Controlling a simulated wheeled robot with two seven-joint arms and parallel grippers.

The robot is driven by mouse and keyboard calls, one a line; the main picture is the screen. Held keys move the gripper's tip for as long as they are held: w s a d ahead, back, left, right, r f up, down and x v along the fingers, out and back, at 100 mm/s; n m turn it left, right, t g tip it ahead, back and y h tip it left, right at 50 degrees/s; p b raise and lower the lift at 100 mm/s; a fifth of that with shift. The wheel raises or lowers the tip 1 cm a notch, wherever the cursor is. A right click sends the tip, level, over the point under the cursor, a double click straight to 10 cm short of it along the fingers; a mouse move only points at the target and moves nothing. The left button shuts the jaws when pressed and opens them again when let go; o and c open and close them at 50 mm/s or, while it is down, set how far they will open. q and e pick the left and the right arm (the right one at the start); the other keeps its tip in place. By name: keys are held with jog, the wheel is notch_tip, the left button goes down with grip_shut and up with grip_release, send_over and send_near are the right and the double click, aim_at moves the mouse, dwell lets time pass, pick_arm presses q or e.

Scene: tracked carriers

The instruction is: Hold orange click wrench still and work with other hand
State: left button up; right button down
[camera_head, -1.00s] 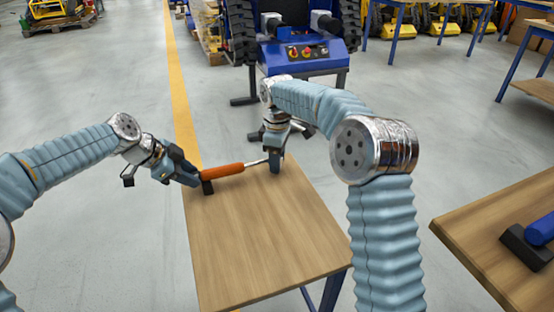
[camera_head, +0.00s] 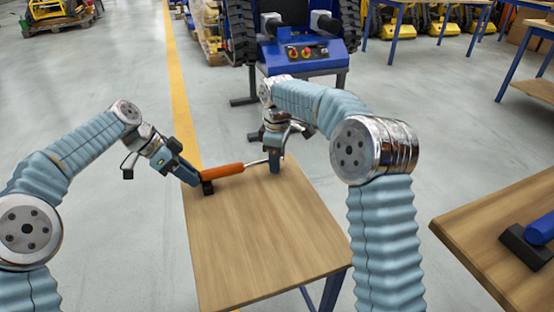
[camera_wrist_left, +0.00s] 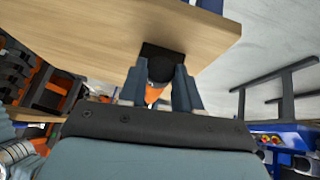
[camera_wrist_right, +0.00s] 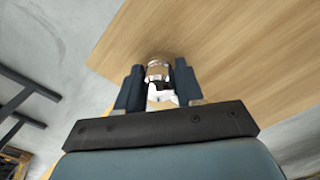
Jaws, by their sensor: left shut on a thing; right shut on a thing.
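The orange click wrench (camera_head: 224,171) lies across the far end of the wooden table, with its orange handle to the left and its metal shaft to the right. My left gripper (camera_head: 198,180) is shut on the handle end; the orange also shows between its fingers in the left wrist view (camera_wrist_left: 154,94). A small black block (camera_head: 207,186) sits under the handle end. My right gripper (camera_head: 275,166) points down and is shut on the metal head end, which shows between its fingers in the right wrist view (camera_wrist_right: 158,82). The fingers partly hide both ends.
The wooden table (camera_head: 262,240) is bare towards its near end. A second table (camera_head: 500,225) at the right holds a blue cylinder (camera_head: 541,230) on a black holder (camera_head: 526,247).

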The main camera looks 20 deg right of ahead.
pick_arm(q)
jog(key=shift+d+f+g, duration=0.1)
jog(key=shift+g, duration=0.5)
jog(key=shift+w+d+n+g, duration=0.1)
jog(key=shift+w+n+g, duration=0.25)
jog(key=shift+g, duration=0.35)
jog(key=shift+n+g, duration=0.25)
jog(key=shift+g, duration=0.05)
jog(key=shift+s, duration=0.1)
jog(key=o, duration=0.7)
